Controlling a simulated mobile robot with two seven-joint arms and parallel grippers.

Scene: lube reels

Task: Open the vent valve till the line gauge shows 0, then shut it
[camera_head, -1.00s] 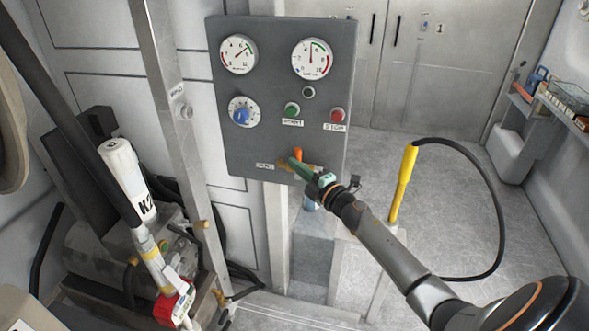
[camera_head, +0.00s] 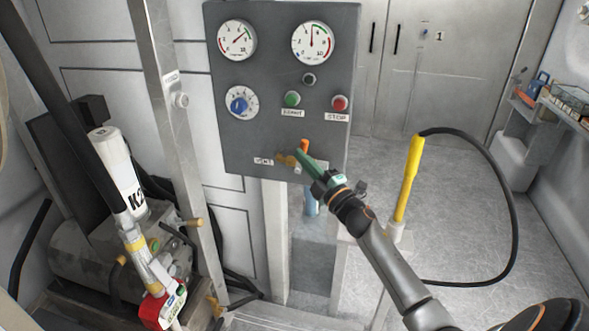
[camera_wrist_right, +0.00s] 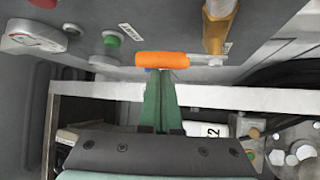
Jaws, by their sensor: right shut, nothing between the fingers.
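The vent valve is at the bottom of the dark grey panel (camera_head: 225,135), with a brass body (camera_head: 284,160) beside a small label. Its orange handle (camera_head: 304,146) sticks up; in the right wrist view the handle (camera_wrist_right: 160,59) lies crosswise just beyond my fingertips. My right gripper (camera_head: 300,154) is shut and empty, its green fingers (camera_wrist_right: 160,100) close to the handle; I cannot tell if they touch. Two round gauges are at the panel's top: the left gauge (camera_head: 237,40) and the right gauge (camera_head: 313,42), whose needle points about straight up. Their captions are unreadable.
A blue knob (camera_head: 239,105), green button (camera_head: 292,99) and red stop button (camera_head: 339,103) sit above the valve. A yellow handle with a black hose (camera_head: 408,180) stands right of my arm.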

